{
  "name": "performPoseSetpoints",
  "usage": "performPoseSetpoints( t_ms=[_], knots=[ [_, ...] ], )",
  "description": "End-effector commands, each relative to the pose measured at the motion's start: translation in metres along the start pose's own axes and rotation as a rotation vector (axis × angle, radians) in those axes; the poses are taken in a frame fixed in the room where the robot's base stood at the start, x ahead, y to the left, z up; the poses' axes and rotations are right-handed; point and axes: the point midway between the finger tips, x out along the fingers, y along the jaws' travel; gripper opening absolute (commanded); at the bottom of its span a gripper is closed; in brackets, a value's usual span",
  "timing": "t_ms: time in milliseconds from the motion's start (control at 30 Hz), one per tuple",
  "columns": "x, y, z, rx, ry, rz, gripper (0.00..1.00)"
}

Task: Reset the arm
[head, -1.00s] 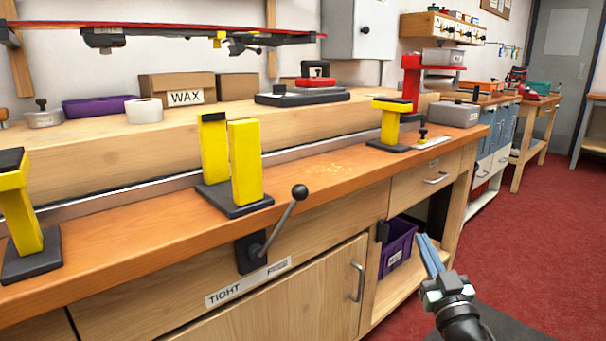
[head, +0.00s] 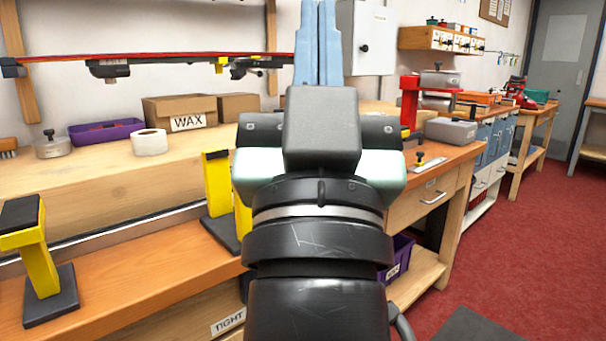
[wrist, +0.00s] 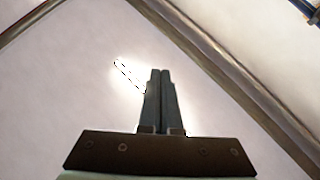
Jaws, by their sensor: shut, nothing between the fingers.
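My gripper (head: 318,45) is raised in the middle of the head view, with its blue fingers pointing up and pressed together. It covers part of the bench and the wall behind. In the wrist view my gripper (wrist: 160,85) shows dark, closed fingers with nothing between them.
The wooden bench (head: 90,325) runs across the left and middle, with yellow posts (head: 40,262) on it. A ski (head: 190,56) hangs along the wall above a WAX box (head: 180,112). A grey cabinet (head: 368,40) is behind.

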Motion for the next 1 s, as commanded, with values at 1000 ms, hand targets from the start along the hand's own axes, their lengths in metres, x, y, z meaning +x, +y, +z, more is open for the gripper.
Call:
performPoseSetpoints(
  t_ms=[1000],
  knots=[
    [0.168,-0.015,-0.226,-0.001,0.02,-0.025,0.0]
  ],
)
